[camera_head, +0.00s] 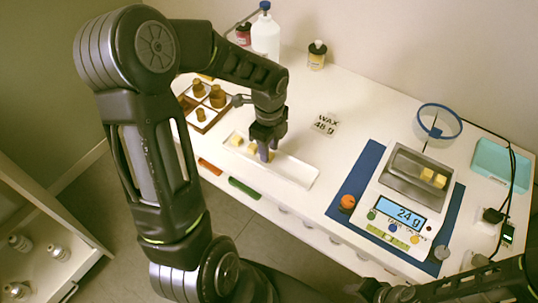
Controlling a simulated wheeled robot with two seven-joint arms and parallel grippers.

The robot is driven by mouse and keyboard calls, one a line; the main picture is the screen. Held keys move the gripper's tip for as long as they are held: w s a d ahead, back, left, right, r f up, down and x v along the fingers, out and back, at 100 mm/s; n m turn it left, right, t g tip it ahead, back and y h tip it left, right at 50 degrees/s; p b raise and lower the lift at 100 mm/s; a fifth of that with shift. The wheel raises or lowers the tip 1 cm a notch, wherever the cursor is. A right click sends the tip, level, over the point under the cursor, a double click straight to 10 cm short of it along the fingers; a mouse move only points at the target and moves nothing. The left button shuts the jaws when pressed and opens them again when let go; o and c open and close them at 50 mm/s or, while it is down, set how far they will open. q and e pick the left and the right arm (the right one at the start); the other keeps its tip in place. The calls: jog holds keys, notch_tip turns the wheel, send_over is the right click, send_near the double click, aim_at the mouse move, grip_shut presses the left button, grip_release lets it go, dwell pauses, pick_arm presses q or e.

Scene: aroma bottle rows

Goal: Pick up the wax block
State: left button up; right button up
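Pale yellow wax blocks (237,140) lie in a long white tray (300,174) on the table. My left gripper (264,154) points down into this tray, with its fingertips right at the blocks in its left half. The fingers hide part of the blocks, and I cannot tell whether they are open or shut on one. Two more wax blocks (427,174) sit on the metal pan of the scale (411,205), whose display reads 24 g. A card (325,124) reads "WAX 48 g". My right arm shows at the lower right; its gripper is not clear.
A wooden rack with brown bottles (217,97) stands left of the tray. A white bottle (265,38) and a small dark bottle (317,55) stand behind. A blue ring stand (440,121), a teal tray (502,166) and black cables are at the right. An orange knob-like item (347,203) sits by the scale.

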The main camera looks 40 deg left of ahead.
pick_arm(q)
jog(key=shift+f, duration=0.8)
grip_shut()
